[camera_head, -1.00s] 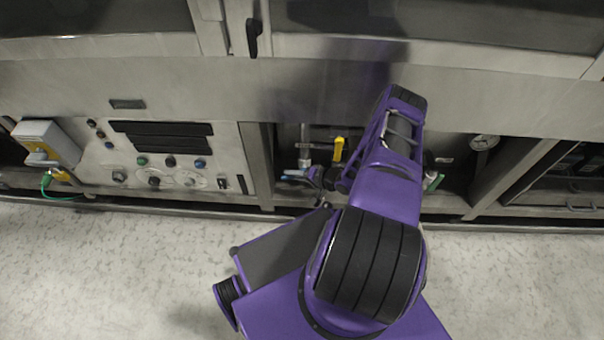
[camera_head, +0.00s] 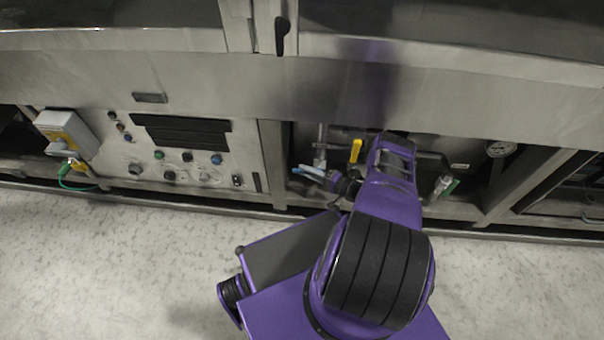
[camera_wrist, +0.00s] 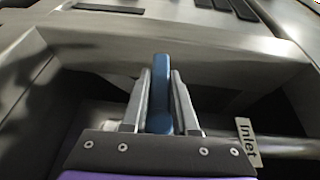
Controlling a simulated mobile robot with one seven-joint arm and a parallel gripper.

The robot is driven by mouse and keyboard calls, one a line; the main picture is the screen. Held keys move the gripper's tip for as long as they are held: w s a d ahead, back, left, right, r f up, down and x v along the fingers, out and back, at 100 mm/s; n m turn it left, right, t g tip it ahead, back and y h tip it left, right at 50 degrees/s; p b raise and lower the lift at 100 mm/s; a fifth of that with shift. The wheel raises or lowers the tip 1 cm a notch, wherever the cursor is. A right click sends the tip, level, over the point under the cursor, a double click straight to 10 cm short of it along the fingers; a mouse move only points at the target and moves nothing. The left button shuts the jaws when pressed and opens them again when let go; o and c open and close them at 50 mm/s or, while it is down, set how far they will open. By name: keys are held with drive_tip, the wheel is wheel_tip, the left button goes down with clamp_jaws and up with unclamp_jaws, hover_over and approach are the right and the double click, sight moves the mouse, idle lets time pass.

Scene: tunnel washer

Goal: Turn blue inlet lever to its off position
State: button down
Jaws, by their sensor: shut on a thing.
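The blue inlet lever (camera_wrist: 161,85) stands between the two fingers of my gripper (camera_wrist: 160,95) in the wrist view, its tip sticking out past the fingertips. My gripper is shut on it. In the head view the blue lever (camera_head: 311,170) shows at the left side of the open recess, with my gripper (camera_head: 320,174) at it, small and partly hard to make out. A label reading "Inlet" (camera_wrist: 248,142) is beside a pipe to the right in the wrist view. The lever's pivot is hidden behind my gripper.
A yellow handle (camera_head: 355,151) is just right of the blue lever. A green-handled valve (camera_head: 448,187) and a round gauge (camera_head: 501,149) are farther right. A control panel (camera_head: 180,160) stands left of the recess. The pale floor (camera_head: 110,260) in front is clear.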

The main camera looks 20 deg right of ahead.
drive_tip(key=shift+a+r+t, duration=0.1)
drive_tip(key=shift+r+t, duration=0.1)
drive_tip(key=shift+t, duration=0.2)
idle(0.3)
drive_tip(key=c, duration=0.7)
unclamp_jaws()
drive_tip(key=v, duration=0.7)
drive_tip(key=shift+s+d, duration=0.1)
drive_tip(key=shift+d, duration=0.15)
drive_tip(key=shift+f+y, duration=0.1)
drive_tip(key=shift+y, duration=0.2)
